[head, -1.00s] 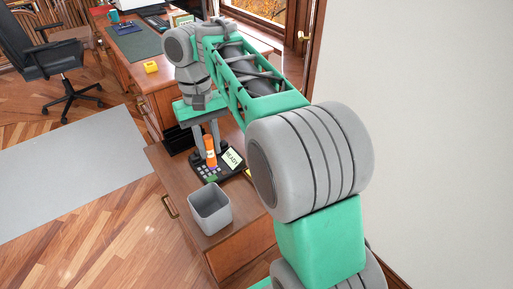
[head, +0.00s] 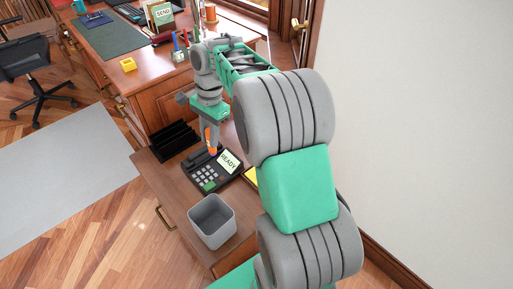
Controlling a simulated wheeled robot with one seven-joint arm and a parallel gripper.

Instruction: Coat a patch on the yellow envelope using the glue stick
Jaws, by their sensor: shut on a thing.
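My gripper (head: 211,143) is shut on an orange glue stick (head: 207,134) and holds it roughly upright over the back of the black desk phone. One finger hides part of the stick, and I cannot tell whether its lower end touches anything. A small yellow strip (head: 251,177), probably the yellow envelope, shows just right of the phone, lower in the picture than my gripper. My arm hides the rest of it.
The black phone (head: 208,179) with a READY screen lies on the wooden cabinet, beside a grey bin (head: 211,221) and a black rack (head: 173,141). The larger desk behind carries a yellow block (head: 128,65), a pen holder and a SEND box (head: 162,14). A wall stands at right.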

